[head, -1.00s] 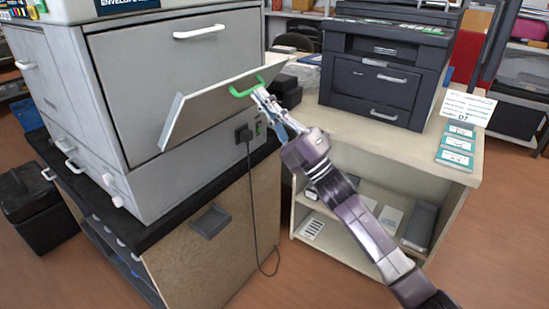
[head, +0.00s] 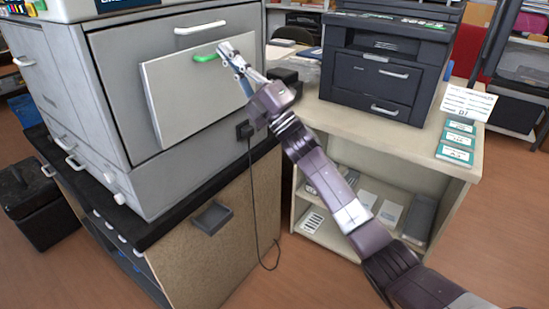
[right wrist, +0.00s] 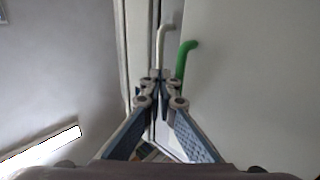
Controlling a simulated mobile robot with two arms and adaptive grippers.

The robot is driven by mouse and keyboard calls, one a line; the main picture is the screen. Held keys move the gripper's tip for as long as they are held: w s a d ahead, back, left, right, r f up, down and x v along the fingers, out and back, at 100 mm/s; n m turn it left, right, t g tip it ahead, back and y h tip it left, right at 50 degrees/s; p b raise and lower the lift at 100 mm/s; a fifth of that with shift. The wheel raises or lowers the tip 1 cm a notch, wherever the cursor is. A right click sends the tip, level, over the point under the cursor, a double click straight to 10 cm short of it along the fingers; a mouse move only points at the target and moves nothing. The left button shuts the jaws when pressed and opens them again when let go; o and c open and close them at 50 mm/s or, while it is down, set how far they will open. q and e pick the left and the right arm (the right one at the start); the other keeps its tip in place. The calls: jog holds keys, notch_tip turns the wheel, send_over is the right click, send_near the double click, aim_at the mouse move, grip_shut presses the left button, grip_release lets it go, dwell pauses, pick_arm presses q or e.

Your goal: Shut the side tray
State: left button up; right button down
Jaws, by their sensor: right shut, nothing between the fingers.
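The side tray (head: 190,100) is a pale flat panel on the right side of the big grey printer. In the head view it stands nearly upright against that side; I cannot tell whether it sits fully flush. Its green handle (head: 206,58) is near its top edge. My right gripper (head: 226,49) is shut and empty, at the tray's upper right, close beside the green handle. In the right wrist view the shut fingertips (right wrist: 158,76) are just left of the green handle (right wrist: 184,60) and the tray's face (right wrist: 260,80). My left gripper is out of view.
The big printer (head: 54,95) stands on a black-topped cabinet (head: 205,265). A white handle (head: 200,28) is above the tray. A black cord (head: 250,190) hangs below it. A dark printer (head: 380,75) stands on a shelf table (head: 320,115) at right.

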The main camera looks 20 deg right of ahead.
jog(key=shift+w+a+r, duration=0.15)
jog(key=shift+w+a, duration=0.05)
jog(key=shift+w, duration=0.05)
dwell(0.5)
jog(key=shift+d, duration=0.1)
